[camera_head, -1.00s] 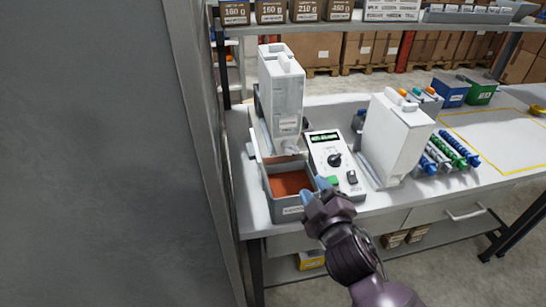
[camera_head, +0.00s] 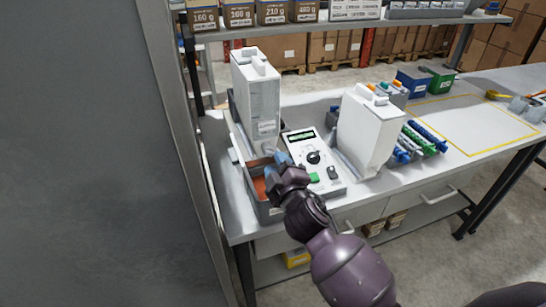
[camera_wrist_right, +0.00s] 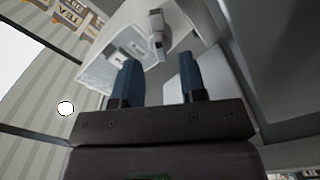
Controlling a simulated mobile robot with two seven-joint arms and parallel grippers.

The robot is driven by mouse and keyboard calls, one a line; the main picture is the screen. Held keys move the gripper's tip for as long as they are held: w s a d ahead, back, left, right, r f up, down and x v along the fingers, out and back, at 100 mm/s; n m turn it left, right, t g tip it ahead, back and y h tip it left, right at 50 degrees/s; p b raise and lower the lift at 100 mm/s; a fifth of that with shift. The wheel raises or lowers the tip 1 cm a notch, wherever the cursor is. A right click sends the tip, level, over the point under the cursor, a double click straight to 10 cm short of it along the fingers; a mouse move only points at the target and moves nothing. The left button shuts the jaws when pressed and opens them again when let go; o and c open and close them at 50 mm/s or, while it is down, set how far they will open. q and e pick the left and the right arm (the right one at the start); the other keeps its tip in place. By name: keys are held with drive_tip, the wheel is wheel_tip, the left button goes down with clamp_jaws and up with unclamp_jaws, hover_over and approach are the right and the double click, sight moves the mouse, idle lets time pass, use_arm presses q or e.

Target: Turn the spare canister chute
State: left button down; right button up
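Two tall white canisters stand on the bench in the head view: one at the left (camera_head: 256,95) behind a grey tray, the other at the right (camera_head: 367,130). I cannot tell for sure which is the spare. My right gripper (camera_head: 281,162) is just below and in front of the left canister. In the right wrist view its two blue fingers (camera_wrist_right: 160,80) are apart with nothing between their tips. A small pale chute-like part (camera_wrist_right: 157,35) lies just beyond them; contact is not visible. In the head view the gripper hides the left canister's outlet. My left gripper is not in view.
The grey tray (camera_head: 266,211) with reddish-brown contents lies under my right gripper. A control box (camera_head: 314,160) with a dial stands close to its right. Rows of blue and green parts (camera_head: 424,138) lie farther right. A yellow-outlined area (camera_head: 480,125) is largely clear.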

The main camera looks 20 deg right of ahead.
drive_tip(key=shift+w+a, duration=0.1)
drive_tip(key=shift+w, duration=1.35)
clamp_jaws()
